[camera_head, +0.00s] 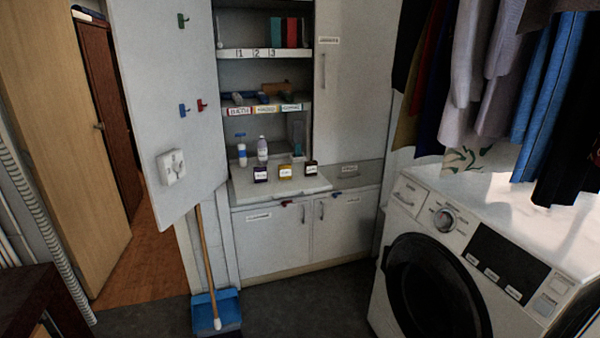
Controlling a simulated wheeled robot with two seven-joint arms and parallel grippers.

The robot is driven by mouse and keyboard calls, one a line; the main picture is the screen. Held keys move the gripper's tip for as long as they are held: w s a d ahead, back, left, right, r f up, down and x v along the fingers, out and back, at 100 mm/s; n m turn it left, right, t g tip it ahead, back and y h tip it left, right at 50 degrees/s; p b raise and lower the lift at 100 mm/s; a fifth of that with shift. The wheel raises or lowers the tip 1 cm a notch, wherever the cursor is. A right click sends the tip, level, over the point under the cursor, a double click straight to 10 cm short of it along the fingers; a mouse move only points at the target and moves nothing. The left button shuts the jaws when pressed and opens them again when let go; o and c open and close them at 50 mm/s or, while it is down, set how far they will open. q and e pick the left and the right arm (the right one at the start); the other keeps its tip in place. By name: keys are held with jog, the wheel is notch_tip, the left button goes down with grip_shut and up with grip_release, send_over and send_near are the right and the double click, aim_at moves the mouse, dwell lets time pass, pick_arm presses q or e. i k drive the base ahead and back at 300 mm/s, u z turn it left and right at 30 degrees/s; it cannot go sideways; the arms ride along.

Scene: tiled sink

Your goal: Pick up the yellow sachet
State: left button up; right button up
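A small yellow packet with a white label (285,173), which looks like the yellow sachet, stands on a pale pull-out shelf (240,195) of the open cabinet. It is the middle one of three similar packets in a row. A dark purple packet (260,174) is to its left and a dark red-brown packet (311,168) to its right, with gaps between them. Their labels are too small to read. Neither of my grippers is in view.
Two bottles (262,149) stand behind the packets at the left. An open cabinet door (150,100) with hooks is on the left. A broom and blue dustpan (217,310) are below. A washing machine (485,240) and hanging clothes (500,80) fill the right. The middle floor is clear.

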aim_at(285, 170)
jog(key=z, duration=0.25)
jog(key=i, duration=0.3)
jog(key=z, duration=0.75)
jog(key=i, duration=1)
jog(key=u, duration=0.25)
